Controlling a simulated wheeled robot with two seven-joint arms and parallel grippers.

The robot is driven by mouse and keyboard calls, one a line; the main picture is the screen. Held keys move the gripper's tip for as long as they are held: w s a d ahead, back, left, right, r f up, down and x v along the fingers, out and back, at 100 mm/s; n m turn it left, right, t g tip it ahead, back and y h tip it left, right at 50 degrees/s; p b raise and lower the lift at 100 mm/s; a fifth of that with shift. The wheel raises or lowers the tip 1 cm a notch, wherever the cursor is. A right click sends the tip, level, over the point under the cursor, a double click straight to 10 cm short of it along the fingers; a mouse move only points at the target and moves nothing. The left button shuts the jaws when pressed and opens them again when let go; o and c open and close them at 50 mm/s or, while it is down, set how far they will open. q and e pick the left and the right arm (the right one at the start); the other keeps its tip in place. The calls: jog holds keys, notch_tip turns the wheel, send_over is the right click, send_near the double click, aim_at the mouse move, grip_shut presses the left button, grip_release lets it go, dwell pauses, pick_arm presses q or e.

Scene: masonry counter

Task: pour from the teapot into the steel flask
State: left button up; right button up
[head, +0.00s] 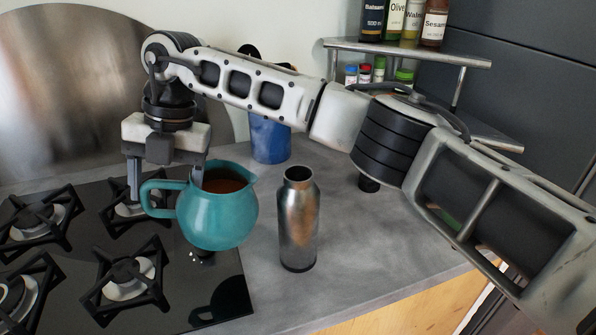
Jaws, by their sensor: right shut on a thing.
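The teapot (217,214) is a teal, open-topped jug with brown liquid inside, its handle at the left and its spout at the right. My right gripper (165,188) reaches down from above and is shut on the teapot at its handle side; the exact contact is partly hidden. The teapot looks upright and held above the right edge of the hob, left of the flask and apart from it. The steel flask (298,222) stands upright and open-topped on the grey counter. My left gripper is out of view.
The black gas hob (175,290) with several burners fills the left. A blue container (269,138) stands behind the teapot and flask. A metal shelf (420,52) with bottles and jars is at the back right. The counter (350,270) right of the flask is clear.

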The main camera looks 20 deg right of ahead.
jog(key=d+r+y, duration=0.1)
jog(key=r, duration=0.1)
jog(key=d+r+y, duration=0.1)
jog(key=r, duration=0.1)
jog(key=d+r+y, duration=0.1)
jog(key=r, duration=0.1)
jog(key=shift+s+d+t+y, duration=0.25)
jog(key=shift+d+t+y, duration=0.05)
jog(key=shift+y, duration=0.1)
jog(key=shift+r, duration=0.1)
jog(key=shift+r, duration=0.1)
jog(key=shift+d+r, duration=0.1)
jog(key=shift+r, duration=0.1)
jog(key=shift+d+r, duration=0.1)
jog(key=shift+r, duration=0.05)
jog(key=shift+d+r, duration=0.1)
jog(key=shift+r, duration=0.1)
jog(key=shift+s+d+r+y, duration=0.1)
jog(key=shift+d+r+y, duration=0.2)
jog(key=shift+r, duration=0.35)
jog(key=shift+d+r+y, duration=0.2)
jog(key=shift+r+y, duration=0.1)
jog(key=shift+r, duration=0.3)
jog(key=shift+d+r+y, duration=0.35)
jog(key=shift+r+y, duration=0.15)
jog(key=shift+r, duration=0.05)
dwell(4.4)
